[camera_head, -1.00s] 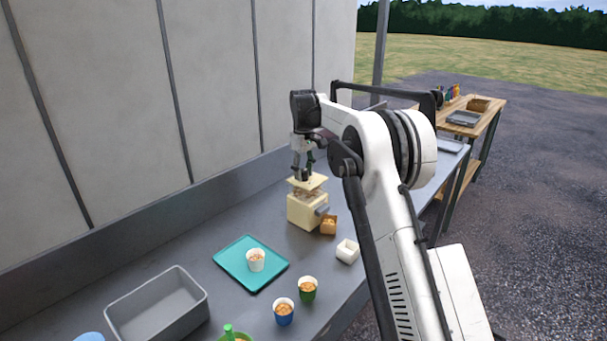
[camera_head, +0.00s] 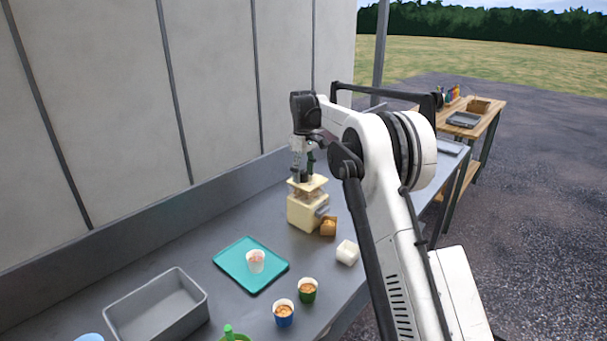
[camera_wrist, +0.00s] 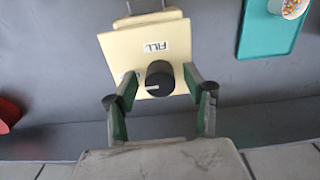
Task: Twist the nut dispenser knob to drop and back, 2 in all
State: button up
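The cream nut dispenser (camera_head: 306,212) stands on the grey counter, and the wrist view shows its top plate with a "FILL" label (camera_wrist: 153,47). The round black knob (camera_wrist: 160,78) sits on that plate, its white pointer mark towards the left. Part of a second label beside the knob is covered. My gripper (camera_wrist: 158,84) is open above the plate, one finger each side of the knob with a visible gap to both. In the head view my gripper (camera_head: 303,172) points down over the dispenser. A small brown box (camera_head: 328,226) stands beside the dispenser's front.
A teal tray (camera_head: 232,272) holds a white cup (camera_head: 255,262). A white box (camera_head: 347,252), a green cup (camera_head: 308,294) and a blue cup (camera_head: 284,316) stand near the front edge. A grey bin (camera_head: 122,309) is at left. A wall runs behind the counter.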

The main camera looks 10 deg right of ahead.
aim_at(303, 172)
jog(key=shift+r, duration=0.1)
notch_tip(303, 172, up, 12)
dwell(0.5)
notch_tip(303, 172, down, 12)
jog(key=n+p, duration=0.5)
jog(key=shift+a+f, duration=0.15)
jog(key=shift+f, duration=0.1)
dwell(0.7)
